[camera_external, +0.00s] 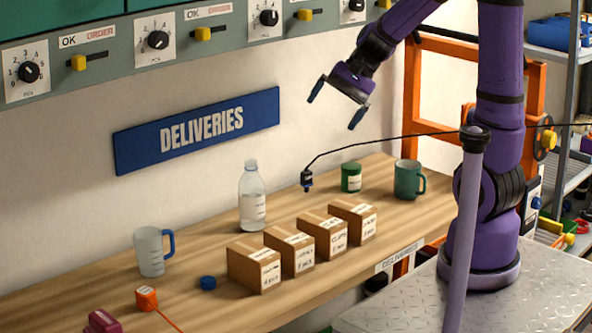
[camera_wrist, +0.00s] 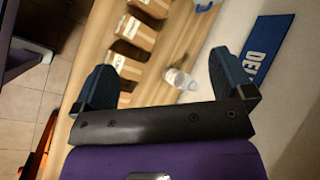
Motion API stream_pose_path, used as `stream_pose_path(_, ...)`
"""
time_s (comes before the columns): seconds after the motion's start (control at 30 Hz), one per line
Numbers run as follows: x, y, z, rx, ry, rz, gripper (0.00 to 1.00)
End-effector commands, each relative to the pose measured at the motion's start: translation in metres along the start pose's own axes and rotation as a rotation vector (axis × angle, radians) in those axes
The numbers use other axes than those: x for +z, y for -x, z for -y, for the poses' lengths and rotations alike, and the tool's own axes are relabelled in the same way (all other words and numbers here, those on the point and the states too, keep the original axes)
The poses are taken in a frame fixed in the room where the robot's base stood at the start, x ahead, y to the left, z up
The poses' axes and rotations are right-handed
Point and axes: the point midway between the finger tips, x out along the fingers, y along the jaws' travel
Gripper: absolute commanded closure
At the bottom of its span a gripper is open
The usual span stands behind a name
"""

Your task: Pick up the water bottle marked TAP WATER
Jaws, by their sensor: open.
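A clear water bottle (camera_external: 252,197) with a white label and pale cap stands upright on the wooden bench, behind the row of boxes. The label text is too small to read. The bottle also shows in the wrist view (camera_wrist: 180,79), seen between my fingers and nearer the right one. My gripper (camera_external: 337,107) is open and empty, high above the bench, up and to the right of the bottle. Both blue fingers show in the wrist view (camera_wrist: 163,82).
Several cardboard boxes (camera_external: 254,266) stand in front of the bottle. A frosted mug (camera_external: 149,252) and blue cap (camera_external: 208,283) are left; a green tin (camera_external: 351,177) and green mug (camera_external: 408,179) are right. A small black device (camera_external: 307,180) hangs on a cable near the bottle.

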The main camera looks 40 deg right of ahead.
Motion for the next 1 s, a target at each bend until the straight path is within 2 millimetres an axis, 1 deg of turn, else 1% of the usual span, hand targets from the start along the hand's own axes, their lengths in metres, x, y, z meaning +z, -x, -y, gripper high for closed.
stream_pose_path(0.03, -0.013, -0.009, 0.004, -0.027, -0.065, 0.026, 0.01)
stream_pose_path(0.2, -0.053, -0.035, 0.017, -0.134, -0.282, 0.099, 0.01)
stream_pose_path(0.27, -0.069, -0.045, 0.020, -0.172, -0.359, 0.121, 0.01)
stream_pose_path(0.47, -0.126, -0.078, 0.022, -0.299, -0.621, 0.180, 0.01)
stream_pose_path(0.63, -0.178, -0.107, 0.014, -0.410, -0.843, 0.211, 0.01)
stream_pose_path(0.8, -0.230, -0.136, -0.005, -0.517, -1.059, 0.225, 0.01)
stream_pose_path(0.9, -0.253, -0.150, -0.018, -0.569, -1.158, 0.226, 0.01)
stream_pose_path(1.0, -0.270, -0.160, -0.028, -0.607, -1.229, 0.223, 0.01)
